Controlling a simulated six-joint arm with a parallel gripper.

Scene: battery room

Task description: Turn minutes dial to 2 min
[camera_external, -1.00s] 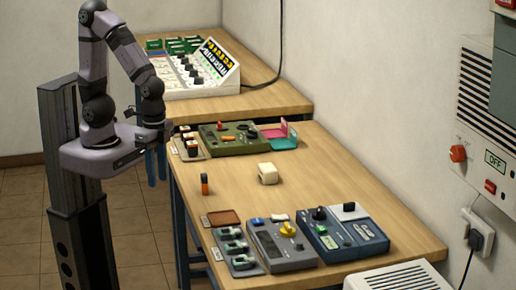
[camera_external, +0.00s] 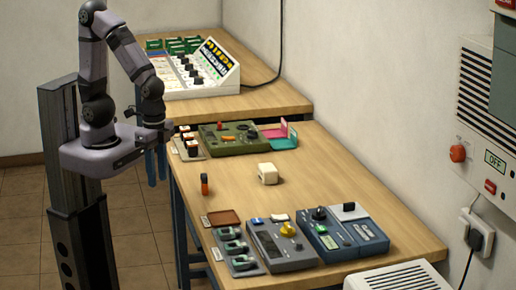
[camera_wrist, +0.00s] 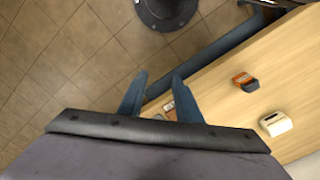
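My gripper (camera_external: 156,166) hangs past the left edge of the wooden table, with its blue fingers pointing down. In the wrist view its two fingers (camera_wrist: 160,77) are apart, with nothing between them. A grey device with a yellow knob (camera_external: 289,230) stands at the near part of the table. A blue device with a black knob (camera_external: 319,213) stands to its right. A green device (camera_external: 232,138) with small knobs stands farther back. The labels are too small to read, so I cannot tell which knob is the minutes dial. My gripper touches none of them.
A white block (camera_external: 267,173) and a small orange-and-black object (camera_external: 204,185) stand mid-table, with clear wood around them. A sloped white panel (camera_external: 203,75) stands on the back table (camera_external: 270,103). A white vented unit (camera_external: 398,278) is at the near right.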

